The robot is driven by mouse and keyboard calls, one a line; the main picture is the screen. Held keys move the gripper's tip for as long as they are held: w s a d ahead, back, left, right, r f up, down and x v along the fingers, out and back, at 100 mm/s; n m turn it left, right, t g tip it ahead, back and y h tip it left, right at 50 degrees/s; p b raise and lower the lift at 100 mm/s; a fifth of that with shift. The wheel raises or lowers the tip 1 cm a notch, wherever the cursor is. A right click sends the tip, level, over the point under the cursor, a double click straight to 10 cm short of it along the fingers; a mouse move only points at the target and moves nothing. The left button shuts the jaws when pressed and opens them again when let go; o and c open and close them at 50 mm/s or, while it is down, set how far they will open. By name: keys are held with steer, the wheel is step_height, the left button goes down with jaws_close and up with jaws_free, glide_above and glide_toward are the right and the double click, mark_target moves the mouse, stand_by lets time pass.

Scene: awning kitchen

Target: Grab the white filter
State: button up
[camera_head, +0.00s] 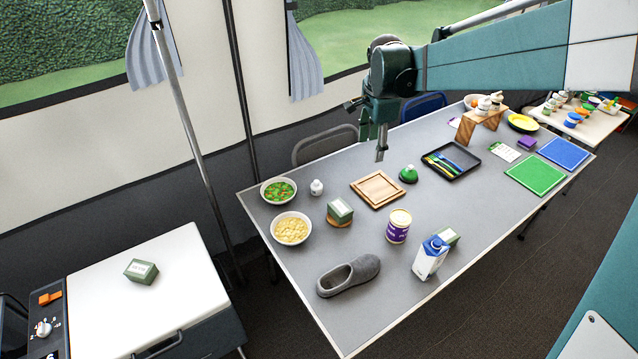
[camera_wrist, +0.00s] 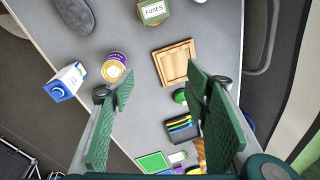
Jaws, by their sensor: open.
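I cannot tell for certain which thing is the white filter. A small white bottle-like thing (camera_head: 316,187) stands beside the bowls on the grey table (camera_head: 290,258). Other small white things (camera_head: 490,103) stand on a wooden stand at the far end, too small to make out. My gripper (camera_head: 372,135) is open and empty above the table, behind the wooden tray in the head view. No clearly recognisable white filter shows in the wrist view.
The square wooden tray (camera_head: 377,190), green domed thing (camera_head: 408,174), black cutlery tray (camera_head: 451,162), purple tub (camera_head: 398,226), carton (camera_head: 430,258) and grey slipper (camera_head: 348,276) stand on the table. Two food bowls (camera_head: 291,229) are at the left. Bare table lies between them.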

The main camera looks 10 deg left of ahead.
steer(key=w+a+f+m+g, duration=0.1)
steer(key=w+a+f+m, duration=0.3)
steer(key=w+a+f, duration=0.55)
steer(key=m+g+h+p, duration=0.1)
steer(key=m, duration=0.2)
glide_above(316, 181)
steer(key=f, duration=1.2)
steer(key=shift+w+a+f, duration=0.25)
steer(key=shift+a+f, duration=0.05)
steer(key=shift+f, duration=0.1)
steer(key=shift+a+f, duration=0.2)
steer(key=shift+f, duration=0.1)
steer(key=shift+d+f, duration=0.2)
steer(key=shift+f, duration=1)
steer(key=shift+f, duration=0.1)
steer(key=shift+s+d+f+b, duration=0.1)
steer(key=shift+d+f+b, duration=0.1)
steer(key=shift+f, duration=0.65)
steer(key=shift+s+d+f+b, duration=0.1)
steer(key=shift+f+b, duration=0.15)
steer(key=shift+f, duration=0.55)
steer(key=shift+s+d+f+b, duration=0.1)
steer(key=shift+f+b, duration=0.1)
steer(key=shift+f, duration=0.65)
